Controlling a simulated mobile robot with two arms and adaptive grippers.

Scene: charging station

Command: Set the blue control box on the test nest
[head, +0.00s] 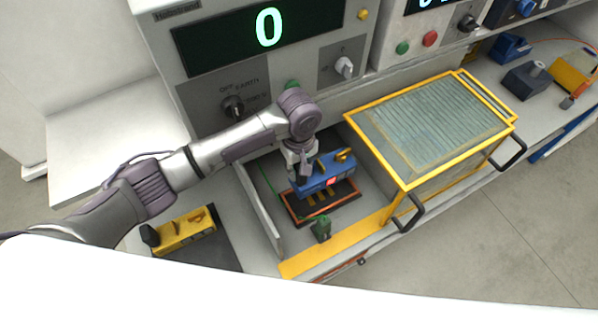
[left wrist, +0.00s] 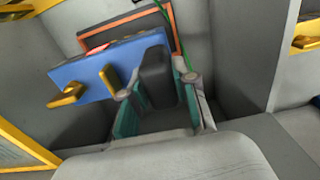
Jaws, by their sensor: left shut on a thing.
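The blue control box (head: 330,171) has yellow parts on top and a small red patch on its side. My left gripper (head: 302,176) is shut on its left end, coming down from above. The test nest (head: 330,203), a dark plate with an orange rim and yellow marks, lies under the box. Its orange rim shows in the left wrist view (left wrist: 87,42). The box hides the nest's back part. I cannot tell whether box and nest touch. My right gripper is out of view.
A yellow-framed clear guard (head: 435,125) with black handles stands right of the nest. A thin upright panel (head: 258,208) bounds the left side. A small green part (head: 321,229) stands in front. A yellow device (head: 184,232) lies left. An instrument showing 0 (head: 268,28) stands behind.

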